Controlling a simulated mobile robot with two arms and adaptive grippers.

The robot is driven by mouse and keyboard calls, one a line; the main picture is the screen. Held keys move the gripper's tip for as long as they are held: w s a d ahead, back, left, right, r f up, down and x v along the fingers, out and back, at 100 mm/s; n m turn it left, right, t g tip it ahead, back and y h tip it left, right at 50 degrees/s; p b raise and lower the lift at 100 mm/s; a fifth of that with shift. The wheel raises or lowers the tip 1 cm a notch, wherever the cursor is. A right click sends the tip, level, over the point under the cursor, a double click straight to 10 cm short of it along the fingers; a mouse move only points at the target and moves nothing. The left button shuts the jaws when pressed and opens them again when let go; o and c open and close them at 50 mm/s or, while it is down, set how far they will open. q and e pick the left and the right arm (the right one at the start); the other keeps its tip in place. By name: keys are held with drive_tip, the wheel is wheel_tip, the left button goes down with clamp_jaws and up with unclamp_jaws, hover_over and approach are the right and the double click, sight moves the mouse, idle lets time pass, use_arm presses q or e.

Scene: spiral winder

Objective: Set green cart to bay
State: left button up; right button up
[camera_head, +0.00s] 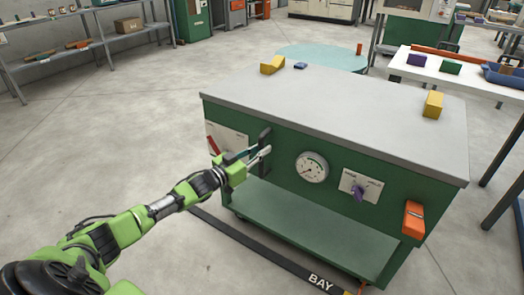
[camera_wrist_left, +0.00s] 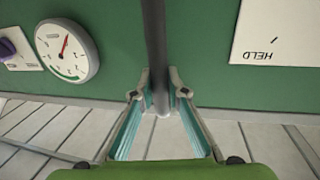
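The green cart (camera_head: 290,205) has a grey top and stands at the centre-right. Its front carries a dark vertical handle (camera_head: 265,136), a round gauge (camera_head: 312,167), a purple knob (camera_head: 358,192) and an orange part (camera_head: 413,220). My left gripper (camera_head: 256,156) is at the handle. In the left wrist view, its open fingers (camera_wrist_left: 162,92) stand on either side of the dark bar (camera_wrist_left: 155,45); a firm grip does not show. A dark floor strip marked BAY (camera_head: 320,281) runs along the cart's front bottom. My right gripper is not in view.
A white panel (camera_head: 228,140) with a red lever sits left of the handle; "HELD" shows on it in the wrist view. A white table (camera_head: 480,82) stands behind right, a round teal table (camera_head: 322,55) behind. Shelving (camera_head: 60,48) is far left. Floor (camera_head: 110,125) at left is clear.

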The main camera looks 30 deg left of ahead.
use_arm(q)
drive_tip(key=o, duration=0.4)
drive_tip(key=shift+c, duration=0.2)
drive_tip(key=v, duration=1.2)
